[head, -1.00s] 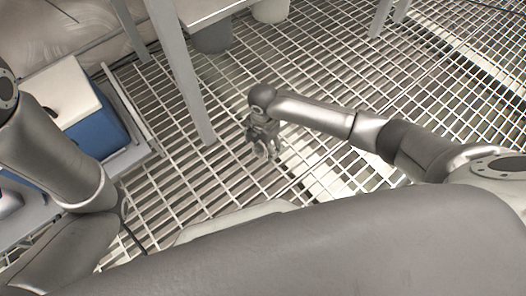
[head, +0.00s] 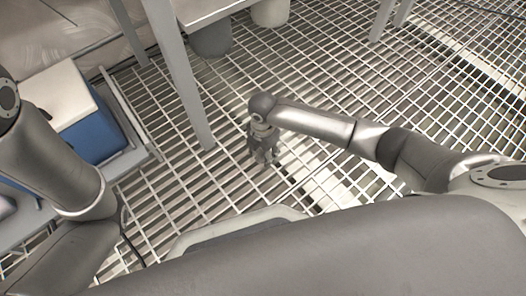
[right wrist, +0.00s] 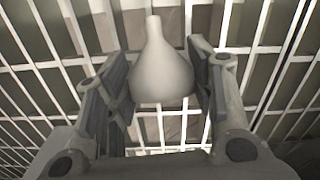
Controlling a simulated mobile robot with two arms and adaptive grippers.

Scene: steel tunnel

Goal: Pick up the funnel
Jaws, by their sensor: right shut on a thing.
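The funnel (right wrist: 161,72) is pale and smooth, with a narrow neck and a wide lower body. In the right wrist view it sits between the two fingers of my right gripper (right wrist: 160,85), which is shut on it. Behind it in that view is the floor grating. In the head view my right gripper (head: 262,150) hangs over the grating at the middle, and the funnel cannot be made out there. My left arm comes in at the left edge of the head view, and its gripper is not visible.
A white and blue box (head: 85,125) stands on a grey shelf at the left. A table leg (head: 180,85) rises just left of my right gripper. Two buckets, one grey (head: 212,40) and one pale (head: 271,12), stand at the back. Open grating (head: 340,70) lies to the right.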

